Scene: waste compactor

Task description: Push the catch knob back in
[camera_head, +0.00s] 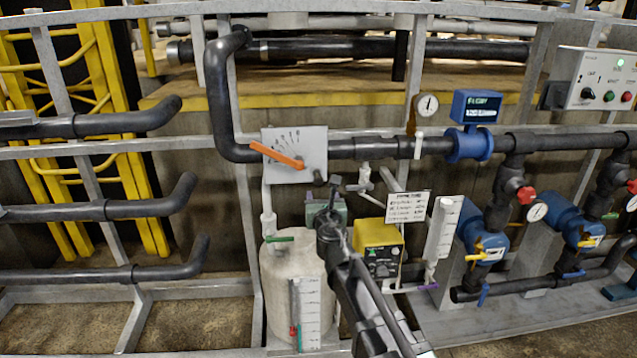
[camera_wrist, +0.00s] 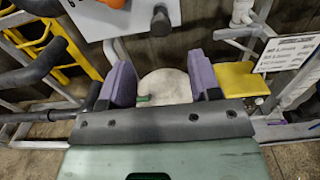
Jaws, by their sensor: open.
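A grey plate (camera_head: 309,142) with an orange lever (camera_head: 278,156) and scale marks is mounted on the dark pipe. A dark knob (camera_head: 319,178), which looks like the catch knob, is at the plate's lower right corner. My gripper (camera_head: 334,188) is just below and right of the knob, partly hidden by my arm. In the wrist view, the round dark end of the knob (camera_wrist: 160,20) is at the top centre, ahead of the purple fingers (camera_wrist: 163,82). The fingers are apart, with nothing between them.
A white tank (camera_head: 282,270) stands below the plate, beside a yellow box (camera_head: 377,248). A white label (camera_head: 407,207) and a pale gauge tube (camera_head: 442,228) are at the right. Dark pipe ends (camera_head: 180,192) project at the left.

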